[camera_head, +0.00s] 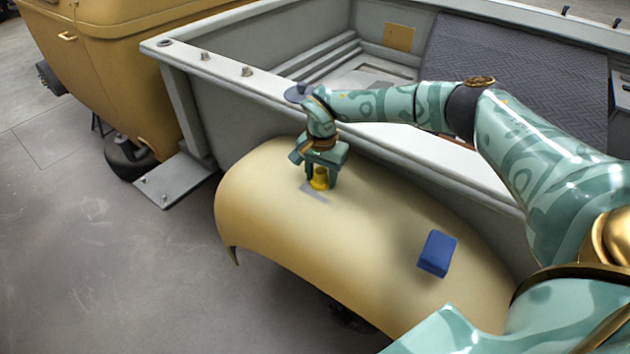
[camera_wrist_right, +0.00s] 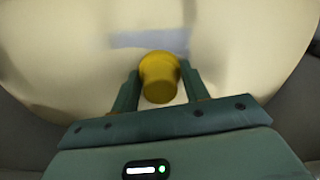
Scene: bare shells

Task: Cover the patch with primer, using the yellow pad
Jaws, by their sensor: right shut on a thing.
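My right gripper (camera_head: 320,172) is shut on the yellow pad (camera_head: 319,183), low over the upper part of a curved tan fender (camera_head: 268,190). The pad shows as a round yellow piece (camera_wrist_right: 159,78) between the two fingers in the right wrist view. A grey patch (camera_head: 311,192) lies on the fender beside the pad. In the right wrist view the patch (camera_wrist_right: 130,40) is a grey band just beyond the pad, which may hide part of it. I cannot tell whether the pad touches the surface. My left gripper is out of view.
A blue block (camera_head: 437,253) rests on the fender, lower right of the pad. A grey truck bed (camera_head: 225,100) with a raised side wall stands behind the fender. A tan cab (camera_head: 125,75) is at upper left. The grey floor (camera_head: 100,270) at left is clear.

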